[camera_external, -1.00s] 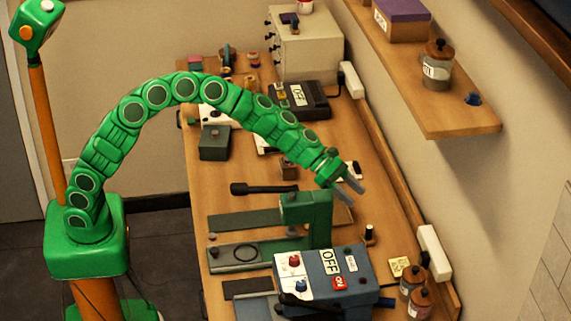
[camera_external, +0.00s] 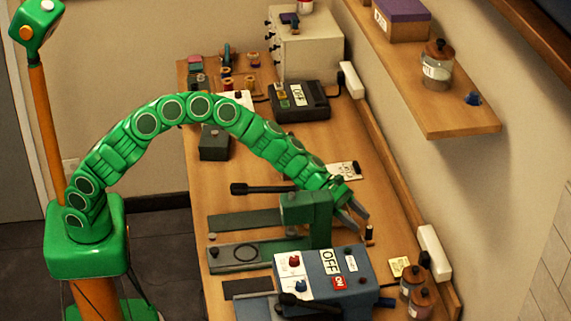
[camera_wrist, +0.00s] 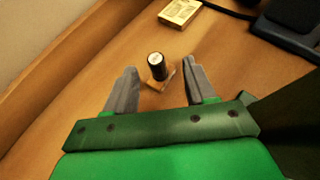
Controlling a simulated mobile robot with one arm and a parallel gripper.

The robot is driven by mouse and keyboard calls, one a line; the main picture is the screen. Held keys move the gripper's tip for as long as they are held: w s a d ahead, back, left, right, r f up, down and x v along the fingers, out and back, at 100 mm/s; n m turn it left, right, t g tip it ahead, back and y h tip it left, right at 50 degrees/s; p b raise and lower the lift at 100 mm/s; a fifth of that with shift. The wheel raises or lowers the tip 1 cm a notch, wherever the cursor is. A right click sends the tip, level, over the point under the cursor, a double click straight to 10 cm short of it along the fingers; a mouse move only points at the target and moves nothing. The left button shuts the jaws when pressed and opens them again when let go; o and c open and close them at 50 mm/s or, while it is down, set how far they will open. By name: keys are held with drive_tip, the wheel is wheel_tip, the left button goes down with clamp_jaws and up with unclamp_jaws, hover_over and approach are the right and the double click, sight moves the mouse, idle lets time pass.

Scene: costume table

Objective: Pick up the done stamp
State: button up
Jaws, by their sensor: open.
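A small stamp with a black upright handle and a wooden base (camera_wrist: 157,66) stands on the table; I cannot read its marking. It also shows in the external view as a small dark post (camera_external: 369,233) near the table's wall side. My gripper (camera_wrist: 162,78) is open and empty. In the wrist view the stamp stands between and slightly beyond its two grey fingertips, apart from both. In the external view my gripper (camera_external: 362,221) is just left of and above the stamp.
A green press (camera_external: 318,222) stands close left of my gripper. A blue-grey box labelled OFF (camera_external: 352,265) is in front. A yellow card or pad (camera_external: 399,266) and two jars (camera_external: 418,293) are near the stamp. The wall ledge (camera_external: 377,150) runs behind.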

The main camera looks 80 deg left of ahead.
sight(368, 227)
drive_tip(key=shift+x, duration=1.15)
drive_tip(key=shift+w+d+f, duration=0.3)
drive_tip(key=shift+w, duration=0.25)
drive_tip(key=shift+w+d+f, duration=0.3)
drive_tip(key=shift+w+d, duration=0.05)
drive_tip(key=shift+w, duration=0.25)
clamp_jaws()
